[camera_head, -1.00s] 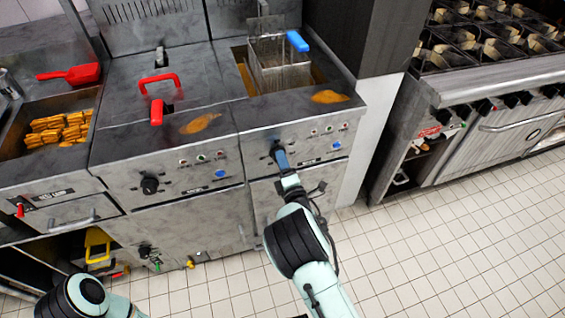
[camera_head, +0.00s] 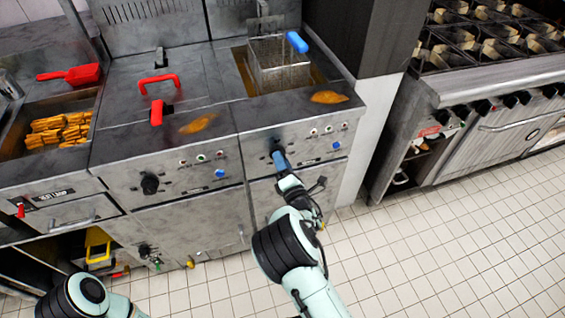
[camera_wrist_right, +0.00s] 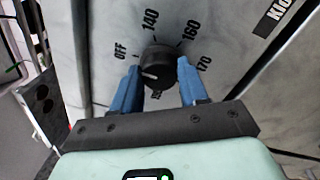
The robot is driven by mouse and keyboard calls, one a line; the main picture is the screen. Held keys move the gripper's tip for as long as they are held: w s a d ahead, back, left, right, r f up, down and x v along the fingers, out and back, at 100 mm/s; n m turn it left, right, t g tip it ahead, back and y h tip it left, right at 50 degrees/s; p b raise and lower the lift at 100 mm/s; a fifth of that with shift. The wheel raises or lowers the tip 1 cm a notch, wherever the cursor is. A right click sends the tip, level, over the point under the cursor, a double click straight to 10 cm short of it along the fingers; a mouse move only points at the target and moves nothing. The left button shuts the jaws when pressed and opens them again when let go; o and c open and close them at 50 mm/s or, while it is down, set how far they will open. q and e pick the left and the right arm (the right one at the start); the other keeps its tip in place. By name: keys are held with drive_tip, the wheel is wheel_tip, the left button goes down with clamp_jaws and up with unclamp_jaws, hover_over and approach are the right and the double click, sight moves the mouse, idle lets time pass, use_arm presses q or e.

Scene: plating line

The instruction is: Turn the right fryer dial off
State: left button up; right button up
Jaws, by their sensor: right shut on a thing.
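The right fryer dial (camera_wrist_right: 158,66) is a round black knob on the front panel of the right fryer (camera_head: 340,128). Printed marks OFF, 140, 160 and 170 surround it in the right wrist view. A pale mark shows on its face towards the lower left; its exact setting is hard to tell. My right gripper (camera_wrist_right: 155,92) has its blue fingers on either side of the dial, shut on it. In the head view the right gripper (camera_head: 279,161) mostly hides the dial. My left arm shows at the bottom left, but its gripper is out of view.
The left fryer has its own black dial (camera_head: 150,184). A wire basket (camera_head: 277,68) with a blue handle (camera_head: 297,42) sits in the right fryer. A stove (camera_head: 490,45) stands to the right. The tiled floor (camera_head: 440,235) in front is clear.

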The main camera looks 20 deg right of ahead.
drive_tip(key=o, duration=1.1)
drive_tip(key=shift+c, duration=0.2)
drive_tip(key=s+f, duration=0.1)
drive_tip(key=s, duration=1.2)
drive_tip(key=shift+s+d+p, duration=0.15)
drive_tip(key=shift+d+p, duration=0.25)
drive_tip(key=shift+p, duration=0.05)
